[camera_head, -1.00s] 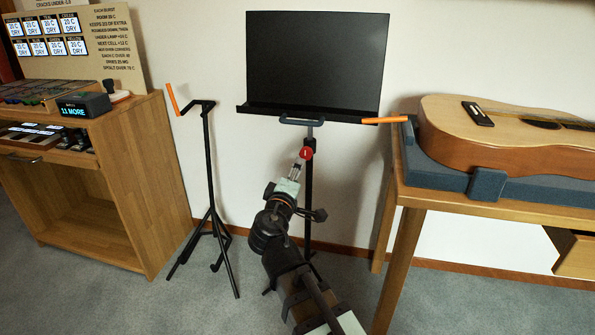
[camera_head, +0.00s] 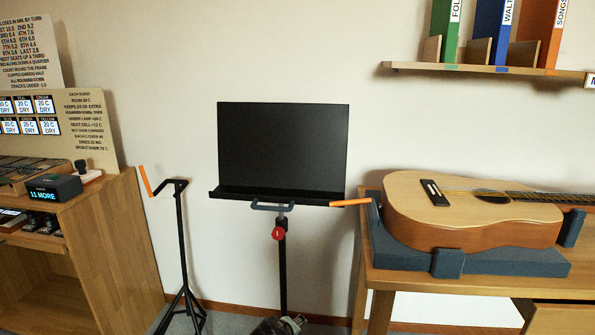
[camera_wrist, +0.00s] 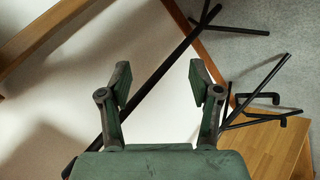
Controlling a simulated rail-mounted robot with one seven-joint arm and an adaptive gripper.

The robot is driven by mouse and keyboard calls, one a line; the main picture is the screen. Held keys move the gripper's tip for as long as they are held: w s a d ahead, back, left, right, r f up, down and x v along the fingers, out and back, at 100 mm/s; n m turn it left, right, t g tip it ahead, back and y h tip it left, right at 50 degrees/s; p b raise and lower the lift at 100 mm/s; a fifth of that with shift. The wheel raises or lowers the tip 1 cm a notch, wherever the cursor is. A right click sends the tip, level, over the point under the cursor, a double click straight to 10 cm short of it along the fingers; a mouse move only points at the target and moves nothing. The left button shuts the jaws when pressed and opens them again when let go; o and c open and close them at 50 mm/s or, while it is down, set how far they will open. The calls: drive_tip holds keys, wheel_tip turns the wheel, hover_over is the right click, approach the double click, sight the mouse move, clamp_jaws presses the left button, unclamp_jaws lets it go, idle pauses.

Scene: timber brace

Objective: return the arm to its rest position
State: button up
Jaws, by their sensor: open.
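My gripper (camera_wrist: 160,85) shows in the wrist view with its two dark fingers spread apart and nothing between them. In the head view only a small part of my arm shows at the bottom edge, below the music stand (camera_head: 283,150); the fingers cannot be made out there. The wrist view is turned on its side and shows black stand legs (camera_wrist: 160,75) behind the fingers, with pale wall around them.
A slim black stand (camera_head: 182,240) stands left of the music stand, which has a red knob (camera_head: 278,233). A wooden cabinet (camera_head: 95,250) is at left. A guitar (camera_head: 470,215) lies on a wooden table (camera_head: 385,280) at right, below a shelf (camera_head: 480,68). Open wall separates them.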

drive_tip(key=s+d+f+m+g+p, duration=0.2)
drive_tip(key=s+d+f+g+p, duration=0.3)
drive_tip(key=s+p, duration=0.3)
drive_tip(key=s+d+f+m+g+p, duration=0.2)
drive_tip(key=s+d+f+g+p, duration=0.3)
drive_tip(key=s, duration=0.5)
drive_tip(key=s+d+r+m+g+y+p, duration=0.1)
drive_tip(key=s+d+r+g+p, duration=0.1)
drive_tip(key=s+p, duration=0.4)
drive_tip(key=s+d+r+m+g+y+p, duration=0.1)
drive_tip(key=s+d+r+p, duration=0.1)
drive_tip(key=s+p, duration=0.5)
drive_tip(key=s+d+r+m+g+y+p, duration=0.1)
drive_tip(key=s+d+r+m+g+p, duration=0.1)
drive_tip(key=s+p, duration=0.5)
drive_tip(key=s+d+r, duration=0.1)
drive_tip(key=s+d, duration=0.1)
drive_tip(key=s, duration=0.1)
drive_tip(key=shift+s+g, duration=0.3)
drive_tip(key=shift+s, duration=0.1)
drive_tip(key=shift+d+f, duration=0.1)
idle(0.4)
